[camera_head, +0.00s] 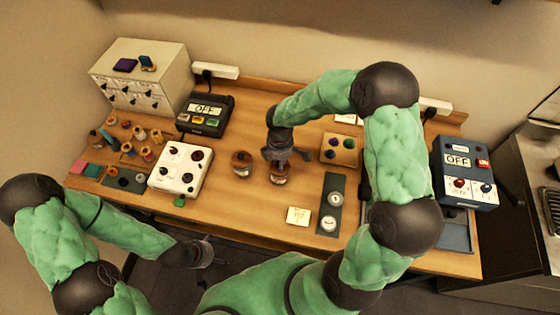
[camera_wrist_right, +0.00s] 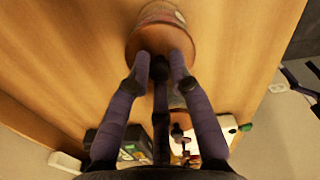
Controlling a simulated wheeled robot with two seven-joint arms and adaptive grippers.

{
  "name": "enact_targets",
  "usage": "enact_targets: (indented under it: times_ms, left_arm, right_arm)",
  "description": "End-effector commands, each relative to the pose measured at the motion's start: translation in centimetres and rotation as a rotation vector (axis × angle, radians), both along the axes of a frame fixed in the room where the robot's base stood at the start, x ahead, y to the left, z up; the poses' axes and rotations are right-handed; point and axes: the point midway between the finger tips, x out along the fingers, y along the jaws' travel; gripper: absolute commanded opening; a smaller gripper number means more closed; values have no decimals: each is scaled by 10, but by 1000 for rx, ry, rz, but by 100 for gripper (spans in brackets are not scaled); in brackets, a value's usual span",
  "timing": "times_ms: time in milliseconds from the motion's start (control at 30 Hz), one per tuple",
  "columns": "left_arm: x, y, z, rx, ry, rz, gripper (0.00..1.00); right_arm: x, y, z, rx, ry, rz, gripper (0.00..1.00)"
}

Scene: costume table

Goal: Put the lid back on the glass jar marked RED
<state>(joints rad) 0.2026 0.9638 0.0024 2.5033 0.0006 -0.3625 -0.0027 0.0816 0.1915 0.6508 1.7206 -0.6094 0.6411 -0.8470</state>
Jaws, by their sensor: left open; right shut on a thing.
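Two small jars with brownish contents or tops stand mid-table in the head view: a left jar (camera_head: 242,168) and a right jar (camera_head: 279,177). I cannot read a RED marking on either. My right gripper (camera_head: 279,158) is at the top of the right jar, pointing down. In the right wrist view its fingers (camera_wrist_right: 160,62) are closed on a round brown lid (camera_wrist_right: 150,42); a paler curved body with a reddish mark shows just beyond it. Whether lid and jar touch is unclear. My left gripper (camera_head: 203,252) is open and empty, off the table's front edge.
A white knob box (camera_head: 181,168) stands left of the jars. A wooden block with coloured knobs (camera_head: 340,149) stands right. Bare wood lies around the jars.

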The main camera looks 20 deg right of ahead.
Motion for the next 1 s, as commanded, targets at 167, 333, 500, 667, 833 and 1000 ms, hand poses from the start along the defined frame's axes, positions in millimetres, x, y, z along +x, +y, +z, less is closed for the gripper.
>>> enact_targets:
  times_ms: [167,333,500,667,833,1000]
  left_arm:
    - [0,0,0,0,0,0,92]
    - [0,0,0,0,0,0,92]
    - [0,0,0,0,0,0,92]
    - [0,0,0,0,0,0,92]
    - [0,0,0,0,0,0,92]
    - [0,0,0,0,0,0,92]
  right_arm:
    - [0,0,-1,0,0,0,0]
    - [0,0,-1,0,0,0,0]
    - [0,0,-1,0,0,0,49]
    - [0,0,0,0,0,0,49]
    - [0,0,-1,0,0,0,70]
    - [0,0,-1,0,0,0,73]
